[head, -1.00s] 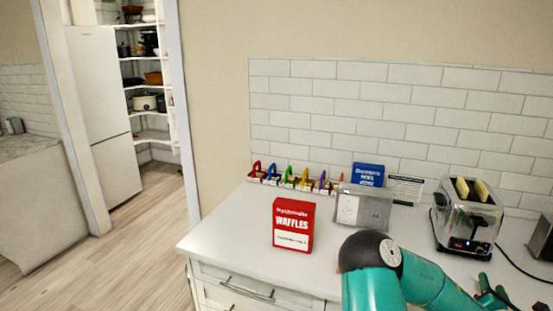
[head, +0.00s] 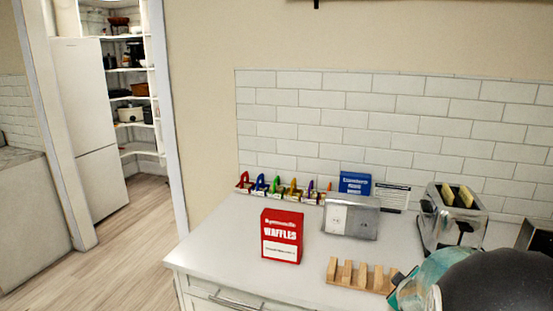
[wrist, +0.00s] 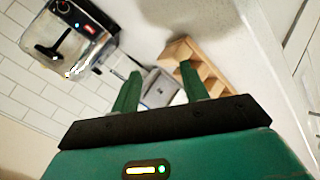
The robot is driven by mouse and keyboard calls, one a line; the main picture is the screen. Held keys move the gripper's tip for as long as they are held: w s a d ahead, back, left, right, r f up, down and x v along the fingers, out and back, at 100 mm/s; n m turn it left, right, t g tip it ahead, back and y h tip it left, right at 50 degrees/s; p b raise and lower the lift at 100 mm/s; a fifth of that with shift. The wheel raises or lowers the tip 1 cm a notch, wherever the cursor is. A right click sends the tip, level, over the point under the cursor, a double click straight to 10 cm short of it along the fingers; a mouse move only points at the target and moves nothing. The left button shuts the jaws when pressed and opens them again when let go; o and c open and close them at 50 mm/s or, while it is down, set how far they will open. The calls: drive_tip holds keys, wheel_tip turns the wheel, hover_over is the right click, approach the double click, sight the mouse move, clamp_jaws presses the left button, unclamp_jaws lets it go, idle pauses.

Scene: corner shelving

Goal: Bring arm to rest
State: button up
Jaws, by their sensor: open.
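My gripper (wrist: 158,72) shows in the wrist view with its two green fingers apart and nothing between them. It is above the counter, and the view is tilted. Beyond the fingers are a metal outlet box (wrist: 160,90) and a wooden slotted rack (wrist: 205,70). In the head view my teal and black arm fills the lower right corner. The gripper's fingers cannot be made out there.
The white counter (head: 225,240) holds a red waffles box (head: 282,236), the outlet box (head: 350,216), the wooden rack (head: 360,276), a blue box (head: 354,184), several coloured clips (head: 275,187) and a toaster (head: 453,215). A tiled wall (head: 390,120) stands behind. Open floor (head: 125,235) lies left.

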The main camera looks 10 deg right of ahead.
drive_tip(key=s+a+r+m+y, duration=0.1)
drive_tip(key=a+r+y, duration=0.1)
drive_tip(key=a, duration=0.4)
drive_tip(key=s+a+r+m+y, duration=0.1)
drive_tip(key=a+r, duration=0.2)
drive_tip(key=a, duration=0.3)
drive_tip(key=s+a+r+m+g+y, duration=0.1)
drive_tip(key=s+a+r, duration=0.2)
drive_tip(key=s+a, duration=0.4)
drive_tip(key=s+a+r+m+g+y, duration=0.1)
drive_tip(key=s+a+r+g+y, duration=0.1)
drive_tip(key=s+a, duration=0.6)
drive_tip(key=a+r, duration=0.1)
drive_tip(key=a, duration=0.2)
drive_tip(key=shift+s+m, duration=0.15)
drive_tip(key=shift+m, duration=0.25)
